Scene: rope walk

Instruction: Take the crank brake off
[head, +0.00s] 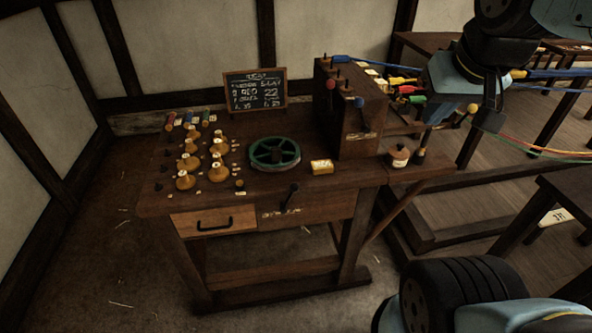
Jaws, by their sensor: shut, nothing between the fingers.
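A black lever (290,197) stands tilted on the front of the bench, above a small label too small to read. I cannot tell from the lettering which lever is the crank brake. My gripper (440,112) is at the upper right, beside the box's right side and in front of the coloured ropes. It is shut and holds nothing; its fingertips are hard to make out, and it is well apart from the black lever.
The bench (155,205) bears a green spoked wheel (274,153), a yellow block (321,167), several bobbins (218,171) and a chalkboard (255,90). A round lidded pot (398,156) stands right of the box. Ropes (545,73) run right. Floor left of the bench is clear.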

